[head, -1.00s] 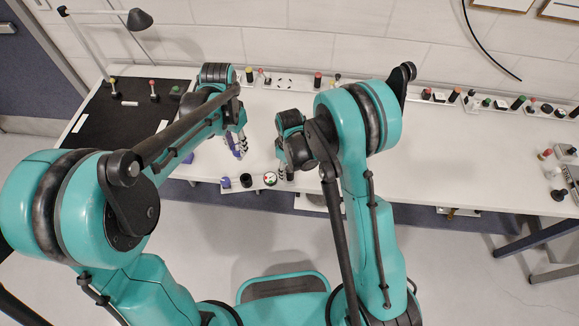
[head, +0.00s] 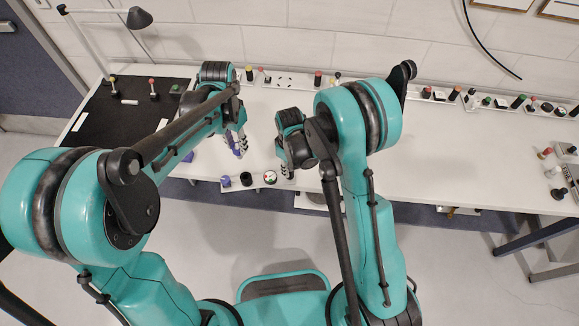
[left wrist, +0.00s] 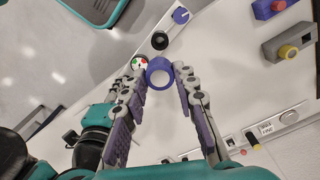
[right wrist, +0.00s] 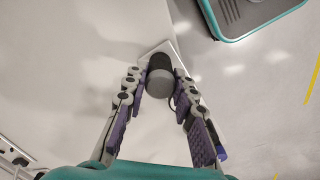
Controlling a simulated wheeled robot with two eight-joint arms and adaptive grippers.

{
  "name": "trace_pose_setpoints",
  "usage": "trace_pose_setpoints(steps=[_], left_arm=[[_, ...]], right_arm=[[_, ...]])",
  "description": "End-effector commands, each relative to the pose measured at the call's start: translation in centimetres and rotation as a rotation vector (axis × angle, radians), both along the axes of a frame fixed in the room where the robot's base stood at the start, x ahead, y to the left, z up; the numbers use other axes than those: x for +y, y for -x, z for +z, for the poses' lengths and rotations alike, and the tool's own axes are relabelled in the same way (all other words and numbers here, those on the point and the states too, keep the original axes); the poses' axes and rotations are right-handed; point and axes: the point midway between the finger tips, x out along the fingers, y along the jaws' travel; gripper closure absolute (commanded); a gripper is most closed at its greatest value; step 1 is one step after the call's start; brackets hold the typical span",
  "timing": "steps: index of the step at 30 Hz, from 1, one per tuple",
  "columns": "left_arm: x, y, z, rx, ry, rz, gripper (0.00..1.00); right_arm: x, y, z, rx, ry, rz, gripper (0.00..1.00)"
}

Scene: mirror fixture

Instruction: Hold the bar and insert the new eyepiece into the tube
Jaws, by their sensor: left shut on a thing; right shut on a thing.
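My left gripper (left wrist: 160,72) is shut on a purple cylinder (left wrist: 160,79) with a pale round end, held between its fingertips. In the head view this gripper (head: 239,154) is above the front part of the table, left of my right gripper (head: 286,174). My right gripper is shut on a dark cylinder (right wrist: 160,84) with a grey end, beside a white plate (right wrist: 166,48). A white bar (head: 257,187) at the table's front edge carries a purple piece (head: 225,181), a black piece (head: 246,179) and a red-green-white round piece (head: 270,177). I cannot tell which piece is the eyepiece.
A black mat (head: 120,128) with small parts covers the table's left end, under a lamp (head: 138,19). Several small parts line the back edge, and more stand at the right end. The white table (head: 450,150) right of my right arm is largely clear.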

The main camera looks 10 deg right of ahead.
Motion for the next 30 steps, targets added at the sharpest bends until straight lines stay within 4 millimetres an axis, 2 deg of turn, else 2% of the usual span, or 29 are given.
trace_pose_setpoints(steps=[6,12,15,25,30], left_arm=[[0.0,0.0,-0.4,0.0,0.0,-0.002,1.0],[0.0,-0.1,-4.3,-0.001,-0.001,-0.018,1.0],[0.0,0.0,-5.3,-0.002,-0.001,-0.024,1.0],[0.0,0.0,-5.5,-0.001,-0.002,-0.025,1.0],[0.0,0.0,-6.4,-0.001,-0.002,-0.025,1.0]], right_arm=[[0.0,0.0,0.0,0.0,0.0,0.0,1.0],[0.0,0.0,0.0,0.0,0.0,0.0,1.0],[0.0,0.0,0.0,0.0,0.0,0.0,1.0],[0.0,0.0,0.0,0.0,0.0,0.0,1.0],[0.0,0.0,0.0,0.0,0.0,0.0,1.0]])
